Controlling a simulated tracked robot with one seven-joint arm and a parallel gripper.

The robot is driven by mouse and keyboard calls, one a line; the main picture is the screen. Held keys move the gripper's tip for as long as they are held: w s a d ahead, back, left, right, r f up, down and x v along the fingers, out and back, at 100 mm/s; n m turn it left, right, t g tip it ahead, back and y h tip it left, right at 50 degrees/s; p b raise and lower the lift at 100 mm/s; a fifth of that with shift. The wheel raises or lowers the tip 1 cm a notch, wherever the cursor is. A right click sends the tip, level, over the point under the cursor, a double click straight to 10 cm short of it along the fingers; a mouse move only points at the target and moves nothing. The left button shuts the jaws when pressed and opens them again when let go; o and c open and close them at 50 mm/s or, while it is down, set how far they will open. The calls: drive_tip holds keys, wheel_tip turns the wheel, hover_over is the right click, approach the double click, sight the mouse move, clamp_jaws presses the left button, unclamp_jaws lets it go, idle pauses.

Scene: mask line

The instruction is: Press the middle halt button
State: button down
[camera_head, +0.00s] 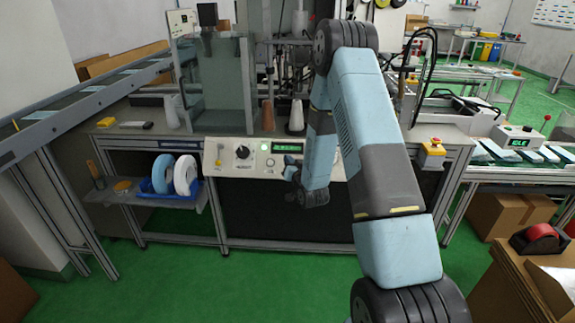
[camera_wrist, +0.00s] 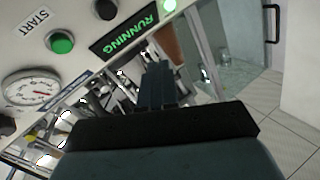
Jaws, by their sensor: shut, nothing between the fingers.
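A yellow box with a small red-orange top (camera_head: 433,149) stands on the front edge of the bench, right of my arm; it looks like a halt button. Another small yellow box (camera_head: 106,122) lies at the left end of the bench, too small to make out. My gripper (camera_wrist: 157,84) shows in the wrist view with its fingers shut and empty, in front of the control panel. No halt button shows in the wrist view.
The control panel (camera_head: 225,158) has a gauge (camera_wrist: 32,90), a green START button (camera_wrist: 61,42), a dark button (camera_wrist: 105,9) and a RUNNING display (camera_wrist: 124,35). A box on the right bench reads IDLE (camera_head: 519,142). A blue bin (camera_head: 158,187) sits on the lower shelf.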

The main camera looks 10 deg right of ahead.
drive_tip(key=w+d+f, duration=0.2)
drive_tip(key=w+f, duration=0.3)
drive_tip(key=w, duration=0.1)
drive_tip(key=shift+w+f, duration=0.25)
drive_tip(key=shift+f, duration=0.05)
idle(0.4)
drive_tip(key=shift+w+d+f, duration=0.25)
drive_tip(key=shift+w+f, duration=0.2)
drive_tip(key=shift+w, duration=0.05)
idle(3.0)
drive_tip(key=shift+s+r, duration=0.1)
drive_tip(key=shift+s+a+r, duration=0.2)
drive_tip(key=shift+s+r, duration=0.25)
drive_tip(key=shift+s, duration=0.05)
idle(0.4)
drive_tip(key=shift+s+a+r, duration=0.3)
drive_tip(key=shift+s+r, duration=0.5)
drive_tip(key=shift+s, duration=0.15)
drive_tip(key=shift+s+a+r, duration=0.3)
drive_tip(key=shift+s+r, duration=0.5)
drive_tip(key=shift+s, duration=0.1)
